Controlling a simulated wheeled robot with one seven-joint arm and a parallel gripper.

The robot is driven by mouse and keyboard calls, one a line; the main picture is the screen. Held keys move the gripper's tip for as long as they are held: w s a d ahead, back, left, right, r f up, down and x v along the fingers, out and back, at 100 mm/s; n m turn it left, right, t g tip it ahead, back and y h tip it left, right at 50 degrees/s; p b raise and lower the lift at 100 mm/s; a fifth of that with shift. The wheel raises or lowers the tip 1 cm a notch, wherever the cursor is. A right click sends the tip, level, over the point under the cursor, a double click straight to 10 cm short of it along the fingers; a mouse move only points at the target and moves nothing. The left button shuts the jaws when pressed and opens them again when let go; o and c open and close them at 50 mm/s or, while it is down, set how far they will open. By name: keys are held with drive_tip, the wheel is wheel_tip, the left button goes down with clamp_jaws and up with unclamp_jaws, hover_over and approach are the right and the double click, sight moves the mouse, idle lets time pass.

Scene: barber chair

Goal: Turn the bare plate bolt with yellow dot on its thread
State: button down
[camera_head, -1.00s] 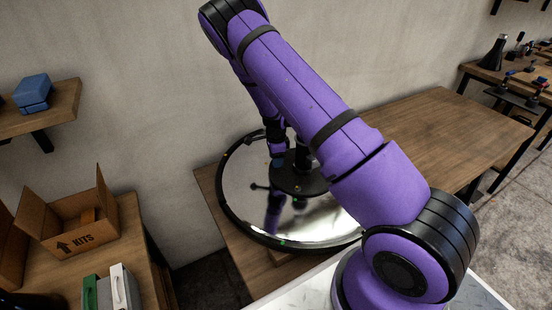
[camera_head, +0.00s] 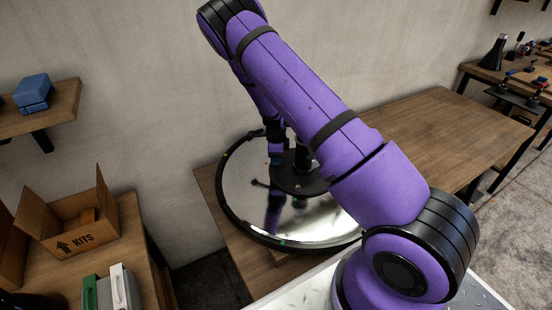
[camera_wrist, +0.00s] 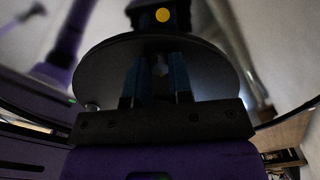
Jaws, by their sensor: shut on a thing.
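The round black plate (camera_head: 314,187) sits above the shiny chair base (camera_head: 240,195), with a dark post (camera_head: 301,158) rising from it. In the wrist view the plate (camera_wrist: 105,72) fills the middle. A yellow dot (camera_wrist: 162,15) shows on a dark block beyond the fingers. My gripper (camera_wrist: 157,75) points at the plate with blue fingertips. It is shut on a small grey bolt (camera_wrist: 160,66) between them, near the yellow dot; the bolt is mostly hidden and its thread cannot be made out. In the head view my gripper (camera_head: 277,160) is at the plate's back left edge.
The base lies on a wooden table (camera_head: 440,130) against the wall. A cardboard box (camera_head: 82,225) and a shelf (camera_head: 60,103) stand at left. The right part of the table is clear.

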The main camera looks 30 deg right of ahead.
drive_tip(key=m, duration=0.4)
drive_tip(key=shift+m, duration=0.4)
drive_tip(key=m, duration=0.3)
drive_tip(key=shift+m, duration=0.3)
drive_tip(key=m, duration=0.3)
drive_tip(key=shift+m, duration=0.3)
drive_tip(key=m, duration=0.4)
drive_tip(key=shift+m, duration=0.3)
drive_tip(key=m, duration=0.3)
drive_tip(key=shift+m, duration=0.3)
drive_tip(key=m, duration=0.3)
drive_tip(key=shift+m, duration=0.3)
drive_tip(key=m, duration=0.6)
drive_tip(key=shift+m, duration=0.3)
